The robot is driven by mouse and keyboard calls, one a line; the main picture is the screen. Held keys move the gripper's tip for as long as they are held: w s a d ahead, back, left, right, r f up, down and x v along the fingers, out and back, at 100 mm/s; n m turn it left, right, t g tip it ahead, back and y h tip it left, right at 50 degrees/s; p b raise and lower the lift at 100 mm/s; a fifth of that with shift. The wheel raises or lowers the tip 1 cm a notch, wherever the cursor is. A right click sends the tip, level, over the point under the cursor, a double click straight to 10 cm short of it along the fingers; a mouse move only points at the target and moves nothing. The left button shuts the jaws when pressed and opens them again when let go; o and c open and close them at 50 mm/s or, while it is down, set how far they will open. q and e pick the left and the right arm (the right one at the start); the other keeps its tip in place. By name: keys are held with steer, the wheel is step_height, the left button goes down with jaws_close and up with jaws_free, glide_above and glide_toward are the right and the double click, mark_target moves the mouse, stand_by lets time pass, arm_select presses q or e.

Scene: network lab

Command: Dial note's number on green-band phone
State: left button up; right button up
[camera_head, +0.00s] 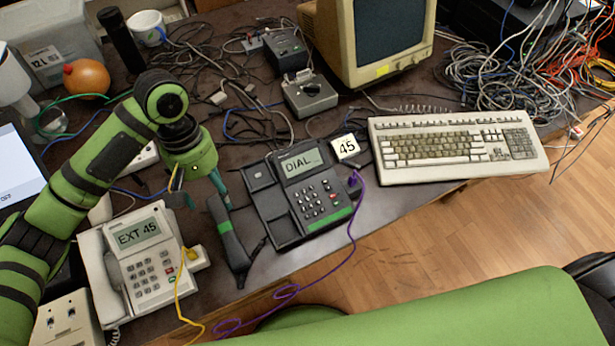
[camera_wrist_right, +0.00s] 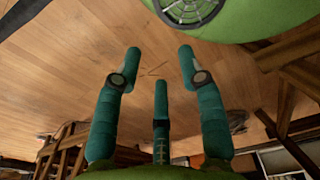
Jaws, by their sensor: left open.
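The dark desk phone (camera_head: 306,193) has a green band along its lower right edge, and its screen reads "DIAL" with blank marks after it. Its dark handset (camera_head: 230,243) lies off the cradle on the table, to the left of the base. A white note (camera_head: 346,147) reading "45" is at the phone's upper right corner. My left gripper (camera_head: 199,194) is open above the table, left of the phone and by the handset's upper end. Nothing shows held in it. My right gripper (camera_wrist_right: 160,62) is open and empty above the wooden floor in the right wrist view.
A white phone (camera_head: 143,262) reading "EXT 45" stands at the left with a yellow cord. A purple cord (camera_head: 352,225) runs from the dark phone over the table's front edge. A keyboard (camera_head: 455,148) lies to the right. Tangled cables and a monitor (camera_head: 375,40) fill the back.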

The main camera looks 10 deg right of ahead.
steer(key=shift+c, duration=0.4)
stand_by(0.5)
jaws_close()
stand_by(1.0)
